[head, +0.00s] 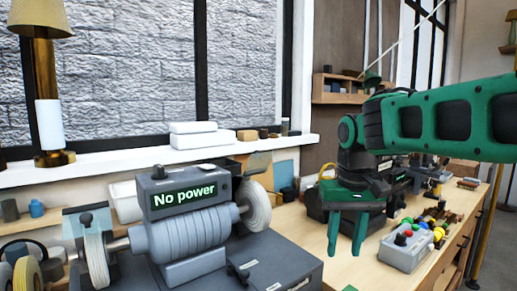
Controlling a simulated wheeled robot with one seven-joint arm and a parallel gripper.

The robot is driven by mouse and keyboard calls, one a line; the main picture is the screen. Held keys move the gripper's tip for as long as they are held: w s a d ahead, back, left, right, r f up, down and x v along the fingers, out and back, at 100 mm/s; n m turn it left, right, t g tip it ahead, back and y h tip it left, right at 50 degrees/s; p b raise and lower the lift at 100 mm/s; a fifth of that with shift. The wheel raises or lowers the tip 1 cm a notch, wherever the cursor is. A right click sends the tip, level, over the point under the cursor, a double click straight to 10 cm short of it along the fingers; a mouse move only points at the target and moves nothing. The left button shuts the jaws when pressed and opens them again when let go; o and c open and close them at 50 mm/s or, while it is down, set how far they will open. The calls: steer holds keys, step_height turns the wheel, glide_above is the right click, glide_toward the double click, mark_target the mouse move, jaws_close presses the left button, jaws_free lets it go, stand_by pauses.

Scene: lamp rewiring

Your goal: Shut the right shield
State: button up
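A grey bench grinder (190,228) with a "No power" display (183,195) stands at the lower middle in the head view. Its right wheel (255,206) is exposed on the side facing me. At the left wheel (97,262), a pale plate with a black knob (86,219) sits over the wheel. My gripper (346,246) is to the right of the right wheel, fingers pointing down and spread apart, with nothing between them. It is clear of the grinder.
A grey box with coloured buttons (404,246) stands on the wooden bench right of my gripper. Several small tools and parts lie behind it. A lamp (45,80) stands on the white windowsill (100,170) at left. Bare bench shows between grinder and button box.

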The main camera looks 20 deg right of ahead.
steer(key=w+a+r+n+t, duration=0.1)
steer(key=w+a+r+n, duration=0.1)
steer(key=w+a+r, duration=0.45)
steer(key=w+a+r+n, duration=0.3)
steer(key=w+a+r, duration=0.1)
steer(key=w+r, duration=0.6)
step_height(320, 180, up, 12)
steer(key=w+a+n+t+y, duration=0.1)
steer(key=w+n+t+y, duration=0.1)
steer(key=w, duration=0.1)
glide_above(260, 156)
steer(key=shift+w+f, duration=0.15)
steer(key=shift+f, duration=1.35)
steer(key=shift+w+f, duration=0.15)
steer(key=shift+f, duration=1.3)
steer(key=shift+d+x, duration=0.15)
steer(key=shift+x, duration=0.85)
steer(key=shift+d+x, duration=0.15)
steer(key=shift+x, duration=0.85)
